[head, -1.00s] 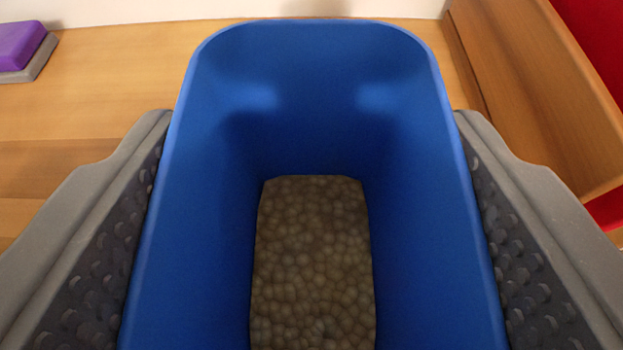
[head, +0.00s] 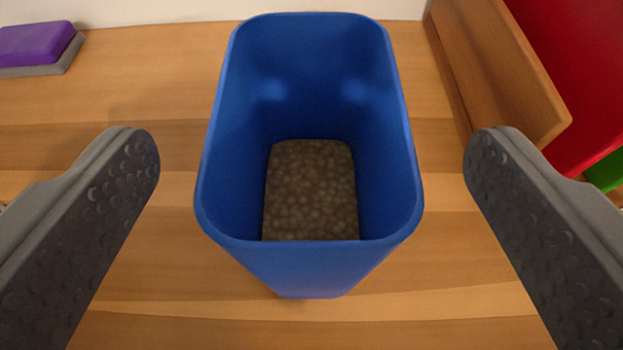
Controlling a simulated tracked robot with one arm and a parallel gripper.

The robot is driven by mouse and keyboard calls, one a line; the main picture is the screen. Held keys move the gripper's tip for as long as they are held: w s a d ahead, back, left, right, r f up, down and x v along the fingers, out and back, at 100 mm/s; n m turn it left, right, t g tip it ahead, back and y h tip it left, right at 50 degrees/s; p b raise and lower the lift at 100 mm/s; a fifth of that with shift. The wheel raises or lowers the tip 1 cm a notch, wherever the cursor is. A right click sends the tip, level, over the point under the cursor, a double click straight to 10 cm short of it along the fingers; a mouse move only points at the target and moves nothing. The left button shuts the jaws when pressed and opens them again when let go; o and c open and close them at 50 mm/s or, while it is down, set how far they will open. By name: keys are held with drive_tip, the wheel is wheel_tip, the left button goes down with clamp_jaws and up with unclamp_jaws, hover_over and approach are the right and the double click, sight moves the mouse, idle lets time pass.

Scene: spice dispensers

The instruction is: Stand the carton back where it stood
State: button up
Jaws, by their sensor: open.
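The carton is a blue open-topped container (head: 310,268) in the middle of the head view. It stands upright on the wooden surface. Brown pebble-like grains (head: 310,190) cover its bottom. My gripper (head: 312,160) is open, with one grey studded finger on each side of the carton. Clear gaps show between both fingers and the carton's walls, so nothing is held. The carton's far outer side is hidden.
The wooden surface (head: 130,215) is clear around the carton. A purple block with a grey base (head: 35,45) lies at the far left. A wooden piece (head: 500,80) with red and green things beyond it stands at the right. A pale wall (head: 160,8) is behind.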

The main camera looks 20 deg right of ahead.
drive_tip(key=v, duration=0.7)
drive_tip(key=shift+w, duration=0.1)
drive_tip(key=w+a+r+t, duration=0.1)
drive_tip(key=a+r, duration=0.4)
drive_tip(key=r, duration=0.7)
drive_tip(key=w+a+r+t, duration=0.1)
drive_tip(key=a+r, duration=0.3)
drive_tip(key=r, duration=0.8)
drive_tip(key=s+a+r+n+y, duration=0.1)
drive_tip(key=s+a+r, duration=0.3)
drive_tip(key=r, duration=0.5)
drive_tip(key=s+a+r+n+y, duration=0.2)
drive_tip(key=s+a+r, duration=0.2)
drive_tip(key=s+r, duration=0.5)
drive_tip(key=shift+r+y, duration=0.4)
drive_tip(key=shift+r, duration=0.35)
